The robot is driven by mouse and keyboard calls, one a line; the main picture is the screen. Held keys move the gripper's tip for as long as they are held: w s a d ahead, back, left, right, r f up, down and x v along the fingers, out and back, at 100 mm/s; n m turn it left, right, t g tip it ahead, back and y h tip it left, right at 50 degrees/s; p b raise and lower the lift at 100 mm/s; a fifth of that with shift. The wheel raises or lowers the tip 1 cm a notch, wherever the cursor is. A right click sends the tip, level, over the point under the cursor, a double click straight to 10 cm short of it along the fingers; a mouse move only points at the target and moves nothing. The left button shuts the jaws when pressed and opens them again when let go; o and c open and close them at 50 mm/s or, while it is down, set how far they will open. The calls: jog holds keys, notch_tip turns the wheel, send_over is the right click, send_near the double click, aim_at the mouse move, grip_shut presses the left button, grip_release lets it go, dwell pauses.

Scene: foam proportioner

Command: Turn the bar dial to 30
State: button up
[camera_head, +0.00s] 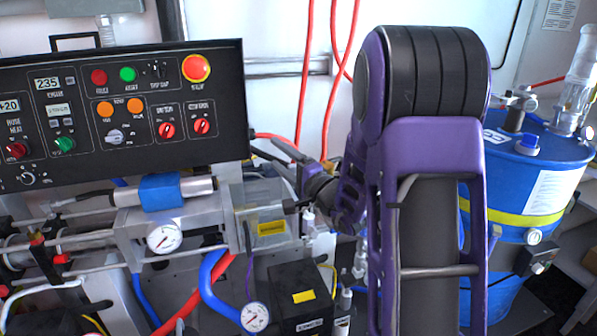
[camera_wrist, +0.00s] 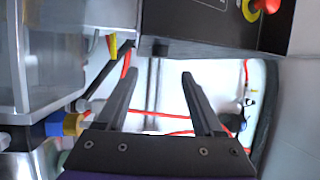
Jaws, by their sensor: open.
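The black control panel (camera_head: 125,110) is at the upper left of the head view. It has a grey dial (camera_head: 115,136), a dial with a white scale (camera_head: 27,178) at its lower left, and red and green knobs. The printing is too small to tell which is the bar dial. My gripper (camera_head: 268,160) is just right of the panel's lower right corner, apart from the dials. In the wrist view my gripper (camera_wrist: 160,73) is open, with nothing between its fingers. The panel's edge (camera_wrist: 215,22) and red stop button (camera_wrist: 265,5) show at the upper right there.
A clear-covered metal block (camera_head: 265,212) is below the gripper and fills the left of the wrist view (camera_wrist: 70,60). Red hoses (camera_head: 308,75) hang behind. Gauges (camera_head: 164,238) and pipes lie below the panel. A blue drum (camera_head: 535,165) stands at the right.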

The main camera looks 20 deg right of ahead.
jog(key=v, duration=0.7)
jog(key=shift+s, duration=0.15)
